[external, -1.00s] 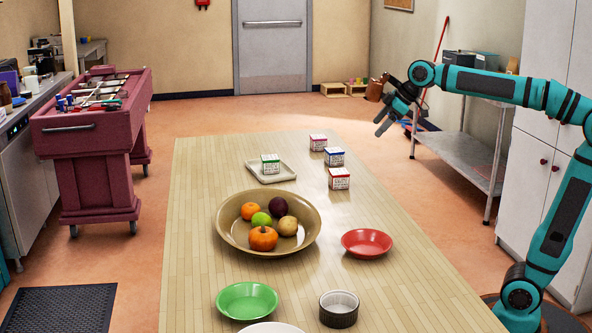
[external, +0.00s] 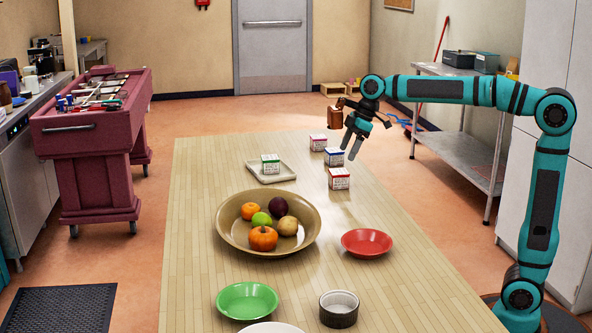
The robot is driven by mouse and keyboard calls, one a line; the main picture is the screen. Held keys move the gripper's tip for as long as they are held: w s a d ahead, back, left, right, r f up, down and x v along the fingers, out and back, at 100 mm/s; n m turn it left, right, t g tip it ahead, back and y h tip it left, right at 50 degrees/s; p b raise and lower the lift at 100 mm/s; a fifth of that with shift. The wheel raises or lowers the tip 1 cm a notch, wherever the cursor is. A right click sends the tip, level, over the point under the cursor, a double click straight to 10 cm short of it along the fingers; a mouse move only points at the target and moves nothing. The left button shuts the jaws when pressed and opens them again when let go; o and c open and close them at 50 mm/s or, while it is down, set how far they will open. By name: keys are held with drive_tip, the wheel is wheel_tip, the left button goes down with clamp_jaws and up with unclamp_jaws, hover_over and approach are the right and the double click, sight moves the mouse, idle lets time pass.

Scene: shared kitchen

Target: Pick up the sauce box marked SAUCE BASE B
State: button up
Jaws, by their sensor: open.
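Several small white sauce boxes stand on the far part of the table. One with a pink top (external: 318,143) is farthest back, one with a blue top (external: 334,157) is just in front of it, and one with a red top (external: 339,178) is nearest of these. A box with a green top (external: 270,164) sits on a small tray (external: 287,176) to the left. The print is too small to tell which is SAUCE BASE B. My gripper (external: 348,154) is open and empty, pointing down, seemingly above and beside the blue-topped box.
A wooden table (external: 192,239) carries a tan fruit bowl (external: 228,233), a red dish (external: 366,242), a green dish (external: 247,301) and a ramekin (external: 338,309). A steel shelf cart (external: 460,155) stands behind my arm. The table's left side is clear.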

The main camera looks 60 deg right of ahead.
sight(339, 171)
drive_tip(key=x, duration=1)
drive_tip(key=shift+a+f, duration=0.1)
drive_tip(key=shift+f, duration=0.25)
drive_tip(key=c, duration=1.1)
